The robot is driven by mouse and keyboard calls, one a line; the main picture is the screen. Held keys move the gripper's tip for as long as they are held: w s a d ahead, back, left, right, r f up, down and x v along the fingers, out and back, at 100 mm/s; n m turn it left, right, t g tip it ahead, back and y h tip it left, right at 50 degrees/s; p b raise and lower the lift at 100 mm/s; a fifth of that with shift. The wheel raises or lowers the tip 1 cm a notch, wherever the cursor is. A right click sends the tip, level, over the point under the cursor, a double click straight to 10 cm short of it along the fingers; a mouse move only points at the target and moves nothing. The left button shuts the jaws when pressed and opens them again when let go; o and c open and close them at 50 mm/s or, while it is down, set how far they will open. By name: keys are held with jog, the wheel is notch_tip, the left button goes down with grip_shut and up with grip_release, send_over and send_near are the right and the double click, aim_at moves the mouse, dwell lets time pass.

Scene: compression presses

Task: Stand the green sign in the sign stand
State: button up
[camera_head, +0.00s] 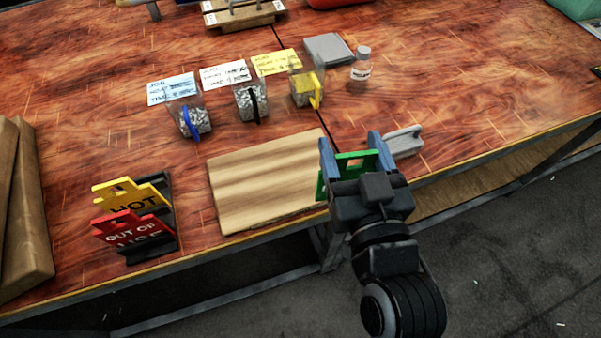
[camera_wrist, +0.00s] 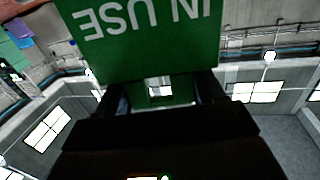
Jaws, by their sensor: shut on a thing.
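The green sign (camera_head: 352,162) is held in my gripper (camera_head: 350,152), near the table's front edge to the right of the wooden board. In the wrist view the green sign (camera_wrist: 150,38) fills the upper middle, and its white letters "IN USE" appear upside down. My gripper is shut on the sign's handle part. Much of the sign is hidden by my gripper in the head view. A black rack (camera_head: 165,240) on the left holds a yellow "HOT" sign (camera_head: 130,197) and a red "OUT OF USE" sign (camera_head: 130,232). A small grey slotted block (camera_head: 404,141), possibly the sign stand, lies just right of my gripper.
A wooden board (camera_head: 262,180) lies left of my gripper. Behind it stand clear bins with blue (camera_head: 190,122), black (camera_head: 254,104) and yellow (camera_head: 315,92) scoops, paper labels and a small bottle (camera_head: 361,66). The table's right side is mostly clear.

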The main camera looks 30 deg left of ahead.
jog(key=s+a+r+n+g+y, duration=0.2)
jog(key=s+a+r, duration=0.3)
jog(key=s, duration=0.1)
jog(key=w+a+f, duration=0.6)
jog(key=a+f, duration=0.4)
jog(key=shift+w+f+p, duration=0.15)
jog(key=shift+f+p, duration=0.15)
jog(key=shift+f, duration=0.1)
jog(key=shift+d, duration=0.1)
jog(key=shift+f, duration=0.2)
jog(key=o, duration=1.4)
jog(key=shift+c, duration=0.2)
jog(key=shift+r, duration=0.1)
